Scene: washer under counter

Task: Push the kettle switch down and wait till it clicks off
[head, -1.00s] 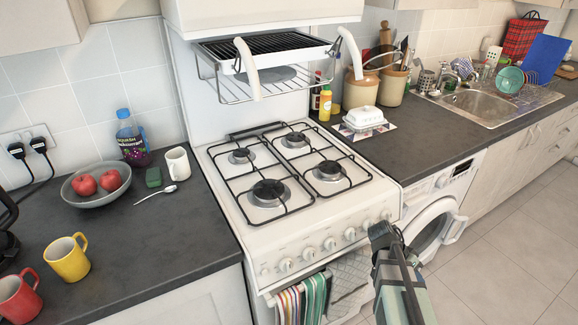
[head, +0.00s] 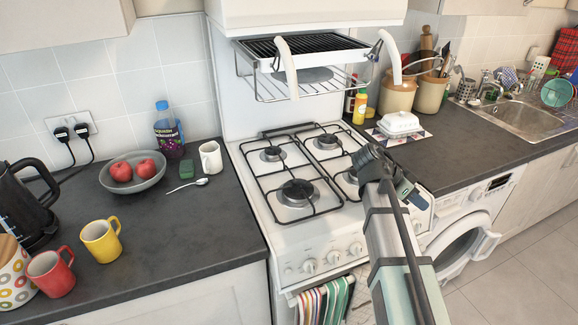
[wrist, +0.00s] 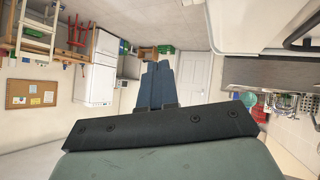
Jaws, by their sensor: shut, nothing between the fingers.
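The black kettle (head: 28,205) stands on the left counter at the left edge of the head view, partly cut off by the frame. Its switch cannot be made out. My gripper (head: 366,160) is over the front right of the cooker, well to the right of the kettle and apart from it. In the wrist view my gripper (wrist: 157,75) shows its fingers together with nothing between them. The kettle is not in the wrist view.
A red mug (head: 50,275), a yellow mug (head: 101,241) and a spotted pot (head: 14,275) stand close to the kettle. A fruit bowl (head: 148,183), white mug (head: 210,158) and squash bottle (head: 168,135) are further right. The gas hob (head: 300,230) lies between gripper and counter.

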